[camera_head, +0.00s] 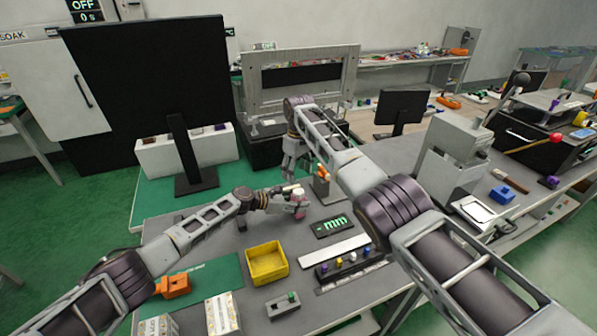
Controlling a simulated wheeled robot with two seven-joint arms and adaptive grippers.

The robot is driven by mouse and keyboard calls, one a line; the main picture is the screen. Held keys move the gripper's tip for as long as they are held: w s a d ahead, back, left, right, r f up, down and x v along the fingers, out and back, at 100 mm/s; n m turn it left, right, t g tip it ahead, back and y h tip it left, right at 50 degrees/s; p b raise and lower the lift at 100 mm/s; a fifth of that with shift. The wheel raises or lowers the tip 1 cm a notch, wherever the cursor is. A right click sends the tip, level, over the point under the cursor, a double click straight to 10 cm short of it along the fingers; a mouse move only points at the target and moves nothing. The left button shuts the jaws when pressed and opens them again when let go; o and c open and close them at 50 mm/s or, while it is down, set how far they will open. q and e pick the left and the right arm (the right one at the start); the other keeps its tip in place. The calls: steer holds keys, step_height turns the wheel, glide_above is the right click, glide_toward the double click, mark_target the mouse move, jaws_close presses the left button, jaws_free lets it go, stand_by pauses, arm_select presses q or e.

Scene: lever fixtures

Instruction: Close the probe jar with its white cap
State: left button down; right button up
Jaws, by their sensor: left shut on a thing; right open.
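My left gripper (287,199) reaches in low over the grey table and is shut on a small pale jar with a pinkish-red part (300,204), which looks like the probe jar. The jar looks roughly upright; I cannot tell whether it touches the table. My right gripper (290,173) points down just behind and above the jar. It is open, with its fingers small and partly lost against the background. I cannot make out the white cap; a pale piece shows by the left fingers, too small to identify.
A yellow bin (266,262), a dark rack with coloured knobs (350,264), a white strip (334,249) and a dark panel with green marks (333,226) lie in front. A black monitor (150,90) stands behind left.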

mark_target(298, 191)
steer(key=shift+s+d, duration=0.2)
steer(key=shift+d, duration=0.1)
steer(key=shift+f, duration=0.15)
steer(key=shift+f, duration=3.85)
steer(key=c, duration=1.1)
steer(key=m, duration=1)
steer(key=shift+s+a+f, duration=0.1)
steer(key=shift+s, duration=0.05)
steer(key=shift+c, duration=0.2)
